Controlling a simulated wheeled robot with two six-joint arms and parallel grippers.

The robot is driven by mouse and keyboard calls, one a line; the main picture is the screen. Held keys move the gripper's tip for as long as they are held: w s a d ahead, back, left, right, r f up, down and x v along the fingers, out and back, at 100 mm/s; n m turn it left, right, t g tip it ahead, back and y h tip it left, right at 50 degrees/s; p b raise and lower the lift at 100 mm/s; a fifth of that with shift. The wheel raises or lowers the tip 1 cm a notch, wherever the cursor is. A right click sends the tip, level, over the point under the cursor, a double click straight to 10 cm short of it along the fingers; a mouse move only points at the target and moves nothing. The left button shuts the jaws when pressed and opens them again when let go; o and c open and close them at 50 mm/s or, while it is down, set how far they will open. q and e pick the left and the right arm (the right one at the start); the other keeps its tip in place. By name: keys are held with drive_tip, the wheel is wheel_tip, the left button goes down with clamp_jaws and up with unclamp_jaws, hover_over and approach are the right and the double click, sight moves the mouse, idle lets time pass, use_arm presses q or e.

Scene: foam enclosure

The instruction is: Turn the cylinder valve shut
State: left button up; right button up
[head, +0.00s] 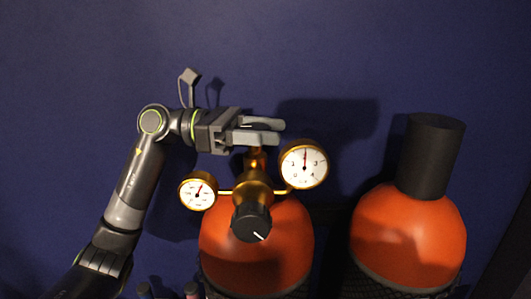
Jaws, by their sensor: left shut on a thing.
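An orange gas cylinder (290,255) stands upright at the lower middle. Its brass valve (256,160) rises from the top, behind the regulator. My left gripper (268,131) reaches in from the left at the top of this valve, its fingers pointing right. It is shut on the valve's top, which the fingers mostly hide. The brass regulator carries a large gauge (304,166) on the right and a smaller gauge (198,191) on the left. A black knob (251,223) with a white line faces me below the gripper. My right gripper is out of view.
A second orange cylinder (408,240) with a black cap (430,155) stands to the right, with a gap between the two. A dark blue wall (330,50) is behind. Small capped objects (191,290) show at the bottom edge. The space above the gripper is clear.

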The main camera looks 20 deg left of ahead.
sight(262, 129)
use_arm(q)
drive_tip(key=m+g+b, duration=0.1)
drive_tip(key=g, duration=0.1)
drive_tip(key=m+g+b, duration=0.1)
drive_tip(key=g, duration=0.1)
drive_tip(key=shift+s+f+m, duration=0.1)
drive_tip(key=shift+s+m, duration=0.1)
drive_tip(key=shift+m, duration=0.2)
drive_tip(key=shift+s+m+g+y+b, duration=0.1)
drive_tip(key=shift+m+g+y+b, duration=0.3)
drive_tip(key=shift+m+g, duration=0.55)
drive_tip(key=shift+s+m+g+y+b, duration=0.1)
drive_tip(key=shift+m+g+y+b, duration=0.3)
drive_tip(key=shift+g, duration=0.95)
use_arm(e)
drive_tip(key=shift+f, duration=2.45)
use_arm(q)
drive_tip(key=shift+a, duration=0.1)
drive_tip(key=o, duration=1)
drive_tip(key=shift+c, duration=0.2)
drive_tip(key=shift+r, duration=0.25)
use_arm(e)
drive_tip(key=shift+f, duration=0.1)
